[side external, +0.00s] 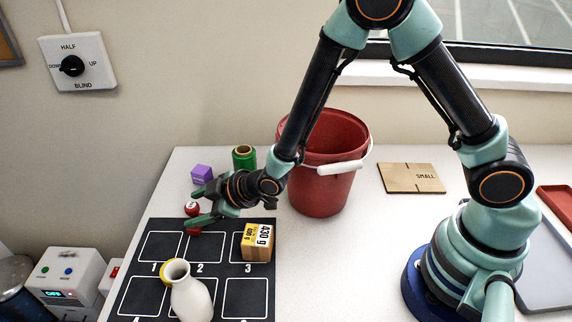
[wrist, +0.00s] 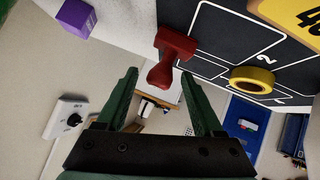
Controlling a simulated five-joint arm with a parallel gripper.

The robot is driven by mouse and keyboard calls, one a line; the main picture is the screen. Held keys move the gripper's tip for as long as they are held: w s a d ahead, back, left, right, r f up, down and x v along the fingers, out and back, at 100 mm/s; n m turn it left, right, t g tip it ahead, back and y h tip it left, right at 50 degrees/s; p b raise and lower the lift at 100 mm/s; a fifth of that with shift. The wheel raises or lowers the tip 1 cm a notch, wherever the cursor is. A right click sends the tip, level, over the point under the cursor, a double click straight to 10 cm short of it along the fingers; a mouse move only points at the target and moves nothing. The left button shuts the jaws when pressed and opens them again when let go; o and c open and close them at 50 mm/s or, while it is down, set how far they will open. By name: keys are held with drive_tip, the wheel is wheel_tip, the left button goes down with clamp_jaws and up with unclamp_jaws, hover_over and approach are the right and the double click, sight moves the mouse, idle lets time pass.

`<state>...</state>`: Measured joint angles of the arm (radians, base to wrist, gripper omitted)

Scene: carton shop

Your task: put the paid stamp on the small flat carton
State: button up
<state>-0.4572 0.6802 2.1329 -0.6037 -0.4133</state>
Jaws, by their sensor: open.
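The red stamp (wrist: 174,45) stands on the black numbered mat, near its back left edge. In the side view its round knob (side external: 191,208) shows a small white mark that I cannot read. My gripper (wrist: 159,76) is open, with one finger on each side of the stamp's knob. I see no clear contact, and nothing is held. In the side view my gripper (side external: 193,207) reaches in from the right, low over the mat.
A red bucket (side external: 322,170) with a white handle stands between my gripper and the carton. A yellow box (side external: 258,241), a white vase (side external: 190,297) and a yellow tape ring (wrist: 252,80) are on the mat. A purple cube (side external: 201,173) and green spool (side external: 243,157) stand behind it.

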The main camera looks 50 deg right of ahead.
drive_tip(key=shift+o, duration=0.3)
drive_tip(key=v, duration=0.6)
drive_tip(key=shift+s+d+r, duration=0.2)
drive_tip(key=shift+s, duration=0.2)
drive_tip(key=shift+s, duration=0.1)
drive_tip(key=w+f, duration=0.1)
drive_tip(key=w+a+f+m, duration=0.1)
drive_tip(key=f, duration=0.1)
drive_tip(key=shift+w+a, duration=0.1)
drive_tip(key=shift+a, duration=0.05)
drive_tip(key=shift+w+r+x, duration=0.15)
drive_tip(key=shift+x, duration=1.25)
drive_tip(key=shift+w+r+x, duration=0.15)
drive_tip(key=shift+x, duration=1.2)
clamp_jaws()
